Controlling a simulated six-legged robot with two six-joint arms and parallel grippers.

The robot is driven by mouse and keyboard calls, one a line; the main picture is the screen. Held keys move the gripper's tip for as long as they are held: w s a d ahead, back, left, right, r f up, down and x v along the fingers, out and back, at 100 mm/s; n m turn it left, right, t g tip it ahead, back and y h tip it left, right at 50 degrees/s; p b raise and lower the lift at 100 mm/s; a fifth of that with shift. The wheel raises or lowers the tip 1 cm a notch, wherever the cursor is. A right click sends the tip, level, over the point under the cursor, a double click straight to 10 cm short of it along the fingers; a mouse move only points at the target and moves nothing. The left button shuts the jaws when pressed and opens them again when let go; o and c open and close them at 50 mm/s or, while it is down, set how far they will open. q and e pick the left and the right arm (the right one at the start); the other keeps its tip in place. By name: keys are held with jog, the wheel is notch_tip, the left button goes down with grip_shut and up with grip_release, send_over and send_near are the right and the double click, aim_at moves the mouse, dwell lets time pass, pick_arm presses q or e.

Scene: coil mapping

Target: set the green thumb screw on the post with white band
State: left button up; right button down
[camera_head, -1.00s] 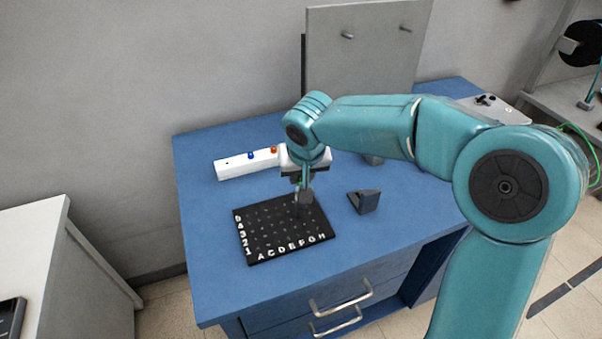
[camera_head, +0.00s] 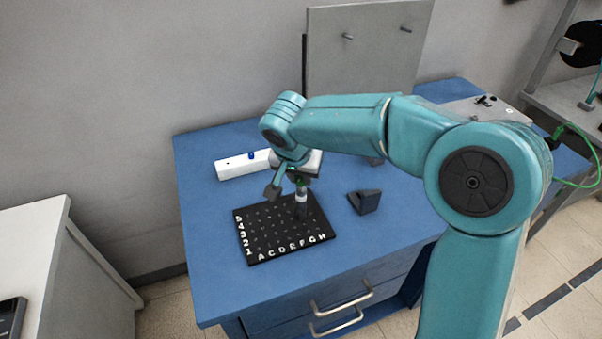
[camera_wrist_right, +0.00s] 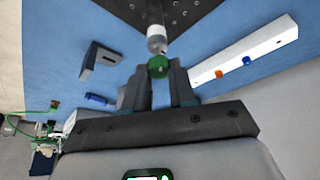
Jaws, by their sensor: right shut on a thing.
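The green thumb screw (camera_wrist_right: 158,67) shows between my right gripper's fingers (camera_wrist_right: 160,80) in the wrist view. In the head view, the screw (camera_head: 300,181) is a small green spot at the top of the post with white band (camera_head: 301,197). The post stands upright on the black lettered board (camera_head: 262,252); it also shows beyond the screw in the wrist view (camera_wrist_right: 156,32). My right gripper (camera_head: 288,188) is shut on the screw. Screw and post look lined up and touching; how far the screw is seated I cannot tell. My left gripper is out of view.
A white bar (camera_head: 232,165) with blue and orange buttons lies behind the board. A dark angled block (camera_head: 364,202) stands right of the board. A grey upright panel (camera_head: 365,45) stands at the back. The blue tabletop (camera_head: 215,290) is clear at the front left.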

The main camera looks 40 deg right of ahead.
jog(key=c, duration=0.8)
grip_release()
jog(key=shift+c, duration=0.2)
jog(key=v, duration=1.6)
jog(key=shift+r, duration=0.15)
